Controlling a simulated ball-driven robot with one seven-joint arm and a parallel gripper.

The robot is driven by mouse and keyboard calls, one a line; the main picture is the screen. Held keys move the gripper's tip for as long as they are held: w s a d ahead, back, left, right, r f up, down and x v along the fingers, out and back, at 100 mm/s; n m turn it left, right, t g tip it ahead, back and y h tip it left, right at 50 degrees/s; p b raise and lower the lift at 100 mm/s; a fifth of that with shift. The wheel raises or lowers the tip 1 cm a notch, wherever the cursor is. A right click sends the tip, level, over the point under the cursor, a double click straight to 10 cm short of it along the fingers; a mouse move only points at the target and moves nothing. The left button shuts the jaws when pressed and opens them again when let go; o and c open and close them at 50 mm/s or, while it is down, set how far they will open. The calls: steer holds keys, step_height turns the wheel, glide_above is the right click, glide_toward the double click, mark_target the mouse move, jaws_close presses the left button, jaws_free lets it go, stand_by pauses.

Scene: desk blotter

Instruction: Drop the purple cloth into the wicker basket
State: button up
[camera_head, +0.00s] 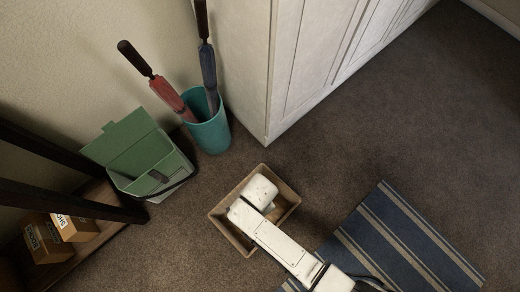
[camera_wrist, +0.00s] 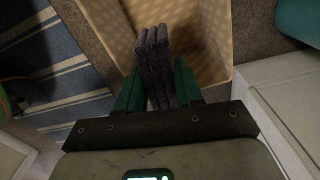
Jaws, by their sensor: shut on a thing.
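The wicker basket (camera_head: 228,238) is a tan open box on the carpet, in the lower middle of the head view. My white arm reaches over it and hides the cloth and my fingers there. In the wrist view my gripper (camera_wrist: 158,88) has its green fingers shut on the dark purple cloth (camera_wrist: 153,60), which is folded and bunched between them. The cloth shows against the inside of the basket (camera_wrist: 208,35), so it is over or within the opening. How far it is above the basket floor I cannot tell.
A teal bin (camera_head: 212,133) with two umbrellas stands behind the basket. A green lidded box (camera_head: 150,165) is to the left, by a shelf with small cartons (camera_head: 45,240). A white cabinet (camera_head: 285,70) stands behind. A striped blue rug (camera_head: 400,240) lies right.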

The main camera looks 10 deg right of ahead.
steer(key=shift+f+b, duration=1.6)
steer(key=shift+f, duration=0.4)
steer(key=shift+r, duration=0.1)
steer(key=o, duration=1.2)
steer(key=shift+r, duration=0.1)
step_height(320, 180, up, 11)
steer(key=p, duration=0.5)
steer(key=shift+f, duration=0.2)
